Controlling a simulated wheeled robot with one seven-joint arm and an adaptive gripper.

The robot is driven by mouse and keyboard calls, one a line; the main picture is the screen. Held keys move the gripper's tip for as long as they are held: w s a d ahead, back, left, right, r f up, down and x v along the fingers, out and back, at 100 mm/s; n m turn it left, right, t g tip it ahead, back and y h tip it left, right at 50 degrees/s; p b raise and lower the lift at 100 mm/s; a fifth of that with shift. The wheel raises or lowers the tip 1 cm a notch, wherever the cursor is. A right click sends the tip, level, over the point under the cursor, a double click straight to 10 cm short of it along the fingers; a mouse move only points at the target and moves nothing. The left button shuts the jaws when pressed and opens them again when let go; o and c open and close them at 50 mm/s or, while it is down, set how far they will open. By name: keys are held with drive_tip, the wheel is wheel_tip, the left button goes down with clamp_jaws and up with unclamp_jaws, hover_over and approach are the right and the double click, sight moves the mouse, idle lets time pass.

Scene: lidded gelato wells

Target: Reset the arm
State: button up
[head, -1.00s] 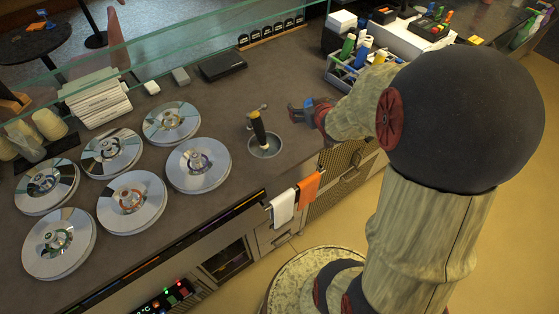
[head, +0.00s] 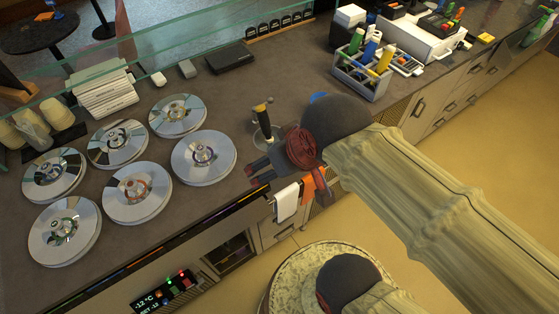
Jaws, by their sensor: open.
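My gripper (head: 254,174) is at the front edge of the dark counter (head: 225,105), just right of the nearest round lid. It is open and appears empty, with its fingers pointing left in the picture. My arm reaches in from the right, and its dark joint hides part of the counter. Several shiny round lids with centre knobs cover the wells at the left; the closest to my gripper is the right-hand front lid (head: 218,145). A scoop with a black and yellow handle (head: 263,118) stands upright behind my gripper, its lower end partly hidden.
A grey caddy (head: 352,82) with coloured bottles stands at the back right. White and orange towels (head: 287,203) hang at the counter front, below my gripper. A glass guard (head: 180,48) runs along the back.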

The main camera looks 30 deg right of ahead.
wheel_tip(320, 180, down, 5)
drive_tip(key=b, duration=0.5)
idle(0.4)
